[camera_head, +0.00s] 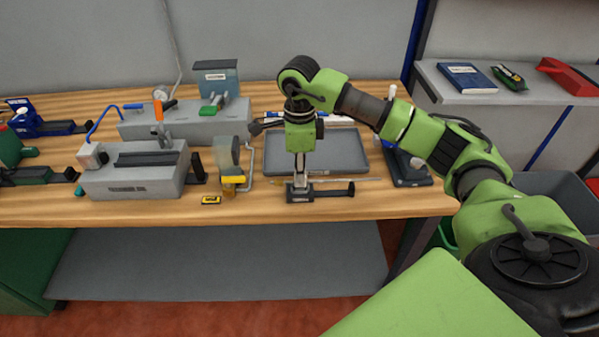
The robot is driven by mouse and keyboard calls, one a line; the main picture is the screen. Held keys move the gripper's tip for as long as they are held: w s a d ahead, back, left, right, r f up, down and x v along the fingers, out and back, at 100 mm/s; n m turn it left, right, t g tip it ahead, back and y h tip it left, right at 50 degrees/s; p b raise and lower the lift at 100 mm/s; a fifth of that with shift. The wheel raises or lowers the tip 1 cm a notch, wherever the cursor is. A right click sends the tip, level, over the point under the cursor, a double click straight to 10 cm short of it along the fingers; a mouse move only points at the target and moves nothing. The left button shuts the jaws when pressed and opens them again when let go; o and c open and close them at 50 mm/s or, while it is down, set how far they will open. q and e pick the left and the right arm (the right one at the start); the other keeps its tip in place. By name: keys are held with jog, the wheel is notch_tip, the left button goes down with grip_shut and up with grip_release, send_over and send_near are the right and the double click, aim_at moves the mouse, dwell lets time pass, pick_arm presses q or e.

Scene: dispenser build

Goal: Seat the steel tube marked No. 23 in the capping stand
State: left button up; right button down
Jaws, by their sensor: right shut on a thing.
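My right gripper (299,153) points straight down over the front middle of the bench and is shut on a thin, pale metal piece, which looks like the steel tube (299,170). The tube is upright. Its lower end meets a low black stand (300,194) with a pale label and a dark bar reaching right, which looks like the capping stand. I cannot tell whether the tube is seated in it or only above it. No number can be read on the tube, and the gripper hides its upper part. My left gripper is out of view.
A grey tray (345,158) lies just behind the stand. A yellow-based device (233,180) and a grey fixture block (135,183) stand to the left. A small yellow-black item (211,200) lies near the front edge. Bare wood shows along the front right of the bench (410,201).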

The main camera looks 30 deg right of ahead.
jog(key=shift+f+b, duration=0.5)
jog(key=shift+f, duration=0.1)
jog(key=c, duration=1.6)
grip_release()
jog(key=shift+r, duration=0.15)
jog(key=shift+r+p, duration=2.15)
jog(key=shift+r, duration=1.2)
